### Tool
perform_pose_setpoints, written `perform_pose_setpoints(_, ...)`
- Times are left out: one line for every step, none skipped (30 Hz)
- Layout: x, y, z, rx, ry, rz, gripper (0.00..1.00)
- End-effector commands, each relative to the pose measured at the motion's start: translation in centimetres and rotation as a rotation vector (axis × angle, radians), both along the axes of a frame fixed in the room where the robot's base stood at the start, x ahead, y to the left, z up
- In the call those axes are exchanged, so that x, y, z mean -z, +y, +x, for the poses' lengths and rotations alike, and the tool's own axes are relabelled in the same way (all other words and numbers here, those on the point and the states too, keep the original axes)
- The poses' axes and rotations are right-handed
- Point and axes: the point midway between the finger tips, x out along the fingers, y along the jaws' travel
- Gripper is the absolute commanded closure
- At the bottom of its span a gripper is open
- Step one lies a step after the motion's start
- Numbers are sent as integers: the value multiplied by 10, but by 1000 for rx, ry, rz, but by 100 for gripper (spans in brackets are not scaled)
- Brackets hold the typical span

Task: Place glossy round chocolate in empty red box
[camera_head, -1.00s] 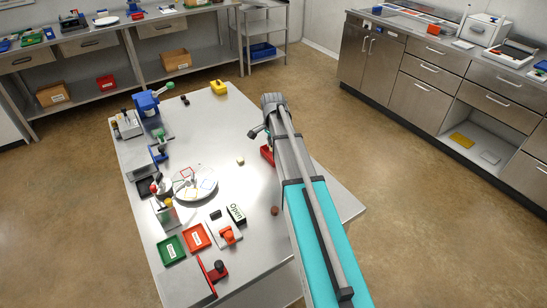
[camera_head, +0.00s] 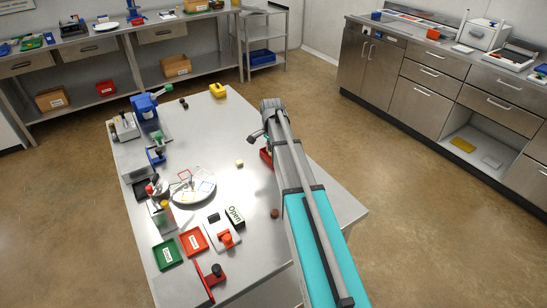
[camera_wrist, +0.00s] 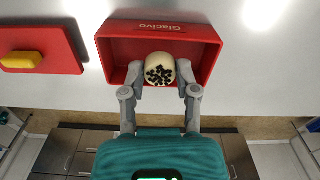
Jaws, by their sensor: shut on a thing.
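My gripper (camera_wrist: 160,72) is shut on a cream-coloured round chocolate (camera_wrist: 160,70) with dark bits on top, in the wrist view. The red box (camera_wrist: 205,55), marked "Glacivo", lies under and around it, with the chocolate over its near side. Apart from the held piece, the box looks empty. I cannot tell whether the chocolate touches the box floor. In the head view the red box (camera_head: 265,155) is partly hidden behind my arm, which also hides my gripper and the held piece.
A red flat piece (camera_wrist: 60,35) with a yellow block (camera_wrist: 21,62) lies left of the box. In the head view a brown ball (camera_head: 274,213), a pale cube (camera_head: 239,163), a white plate (camera_head: 193,188), green tray (camera_head: 167,253) and red tray (camera_head: 193,241) sit on the steel table.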

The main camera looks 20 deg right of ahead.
Motion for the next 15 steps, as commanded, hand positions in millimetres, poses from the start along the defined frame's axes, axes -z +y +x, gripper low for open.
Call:
perform_pose_setpoints(9,0,0,0,0,0,84)
perform_pose_setpoints(12,0,0,0,0,0,84)
perform_pose_setpoints(15,0,-1,0,0,0,84)
perform_pose_setpoints(17,0,-1,0,0,0,84)
perform_pose_setpoints(19,0,-1,0,0,0,84)
perform_pose_setpoints(21,0,-1,0,0,0,84)
perform_pose_setpoints(22,0,-1,0,0,0,84)
perform_pose_setpoints(23,0,-1,0,0,0,84)
perform_pose_setpoints(23,0,-1,0,0,0,84)
perform_pose_setpoints(24,0,0,0,0,0,84)
perform_pose_setpoints(24,0,0,0,0,0,84)
perform_pose_setpoints(24,0,-1,0,0,0,84)
perform_pose_setpoints(23,0,-1,0,0,0,84)
perform_pose_setpoints(23,0,0,0,0,0,84)
perform_pose_setpoints(23,0,0,0,0,0,84)
